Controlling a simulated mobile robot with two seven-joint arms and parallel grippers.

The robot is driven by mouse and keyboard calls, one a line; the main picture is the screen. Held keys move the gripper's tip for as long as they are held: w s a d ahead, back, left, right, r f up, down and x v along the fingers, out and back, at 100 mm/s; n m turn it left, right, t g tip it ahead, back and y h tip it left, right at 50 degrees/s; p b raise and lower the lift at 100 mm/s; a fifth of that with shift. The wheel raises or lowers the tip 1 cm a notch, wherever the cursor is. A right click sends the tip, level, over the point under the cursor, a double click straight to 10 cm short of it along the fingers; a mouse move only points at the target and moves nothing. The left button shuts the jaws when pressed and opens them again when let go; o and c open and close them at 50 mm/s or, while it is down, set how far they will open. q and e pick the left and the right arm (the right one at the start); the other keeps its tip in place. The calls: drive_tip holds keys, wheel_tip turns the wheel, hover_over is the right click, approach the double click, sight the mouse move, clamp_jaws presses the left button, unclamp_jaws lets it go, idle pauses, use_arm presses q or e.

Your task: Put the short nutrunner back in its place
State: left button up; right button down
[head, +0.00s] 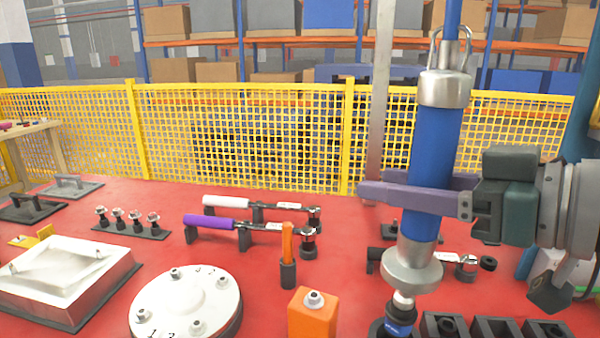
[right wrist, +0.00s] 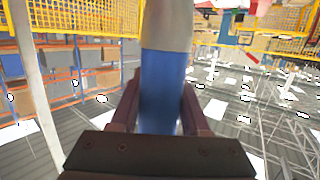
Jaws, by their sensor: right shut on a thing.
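The nutrunner (head: 434,150) is an upright blue cylinder with metal collars at both ends and a bail on top. My right gripper (head: 388,190) is shut around the lower half of its blue body, coming in from the right. The blue body also shows between the fingers in the right wrist view (right wrist: 160,85). Its narrow lower tip (head: 403,300) is at a dark socket piece with a blue band (head: 399,328) at the bottom edge; whether the tip sits inside it I cannot tell. My left gripper is not in view.
On the red table (head: 350,260) stand a purple-handled wrench (head: 208,221), a white-handled wrench (head: 226,202), an orange-handled tool (head: 287,243), an orange block (head: 313,315) and a round white flange (head: 185,305). Black holders (head: 495,328) line the front right. A yellow fence (head: 240,135) stands behind.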

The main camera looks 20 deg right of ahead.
sight(385, 265)
drive_tip(key=shift+f+b, duration=3.9)
drive_tip(key=shift+f, duration=1.15)
idle(1.5)
drive_tip(key=shift+c, duration=2.4)
unclamp_jaws()
drive_tip(key=shift+o, duration=0.9)
drive_tip(key=shift+f, duration=0.25)
drive_tip(key=p+v, duration=0.2)
drive_tip(key=v, duration=0.8)
drive_tip(key=shift+r+p, duration=0.2)
drive_tip(key=shift+p, duration=0.15)
